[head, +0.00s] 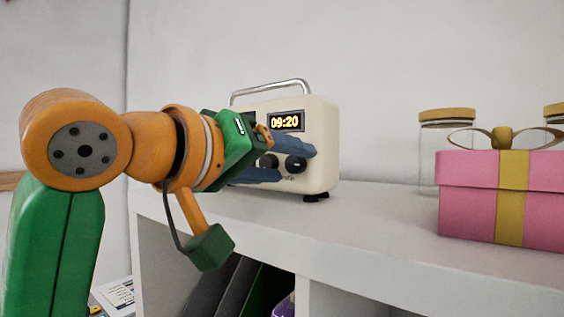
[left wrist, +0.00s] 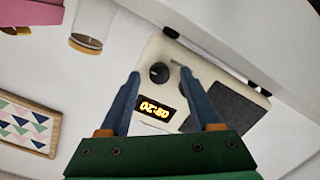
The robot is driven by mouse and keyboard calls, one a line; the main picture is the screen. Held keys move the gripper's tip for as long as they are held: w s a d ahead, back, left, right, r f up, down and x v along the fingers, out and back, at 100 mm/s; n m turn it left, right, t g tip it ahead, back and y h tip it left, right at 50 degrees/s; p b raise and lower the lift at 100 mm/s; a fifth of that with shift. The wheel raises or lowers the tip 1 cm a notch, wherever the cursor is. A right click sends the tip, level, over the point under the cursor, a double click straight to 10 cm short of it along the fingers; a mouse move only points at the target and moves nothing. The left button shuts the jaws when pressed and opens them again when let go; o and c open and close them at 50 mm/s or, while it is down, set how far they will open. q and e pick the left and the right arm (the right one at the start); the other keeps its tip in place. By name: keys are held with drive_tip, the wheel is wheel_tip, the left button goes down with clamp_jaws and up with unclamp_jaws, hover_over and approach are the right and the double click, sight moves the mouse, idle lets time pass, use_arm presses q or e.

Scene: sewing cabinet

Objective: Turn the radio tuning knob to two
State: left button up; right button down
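A cream radio (head: 322,130) with a metal handle stands on the white shelf top. Its lit display (head: 286,121) reads 09:20. Two dark knobs sit below the display: a right knob (head: 296,164) and a left knob (head: 268,161). My left gripper (head: 296,162) is open in front of the radio, its blue fingers at the right knob. In the left wrist view the radio (left wrist: 150,52) appears upside down. One knob (left wrist: 158,73) shows between the spread fingertips, with gaps on both sides. My right gripper is out of view.
A pink gift box (head: 470,200) with a gold ribbon stands on the shelf top (head: 375,213) at the right. A glass jar (head: 446,116) with a wooden lid is behind it. The shelf top between radio and box is clear. Binders (head: 225,285) stand in the compartment below.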

use_arm(q)
drive_tip(key=b+v, duration=0.3)
drive_tip(key=v, duration=0.3)
drive_tip(key=shift+s+a+f, duration=0.15)
drive_tip(key=shift+s+a, duration=0.2)
drive_tip(key=shift+s, duration=0.1)
drive_tip(key=shift+w, duration=0.1)
